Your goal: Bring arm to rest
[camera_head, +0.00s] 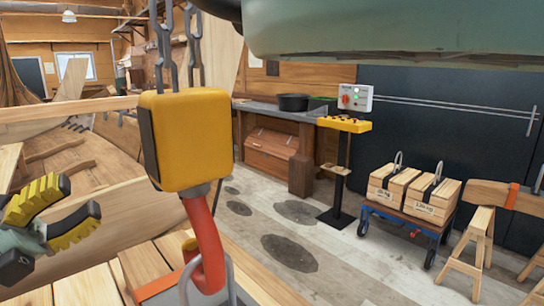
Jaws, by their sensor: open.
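My gripper (79,197) is at the left edge of the head view. Its two yellow-and-black fingers are spread apart with nothing between them. It is to the left of a yellow hoist block (195,138), apart from it in the picture. The block hangs on dark chains, with a red hook (205,245) below it. The hook passes by a grey metal loop at the bottom of the view; I cannot tell how firmly they are engaged. A large grey-green part of my arm crosses the top right. Most of the arm is out of view.
Wooden hull planking (75,165) fills the left. A yellow-topped control stand (344,125) is beyond the hoist. A blue cart (405,224) carries wooden crates, with a sawhorse (480,232) to its right. The stained floor (335,255) between is clear.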

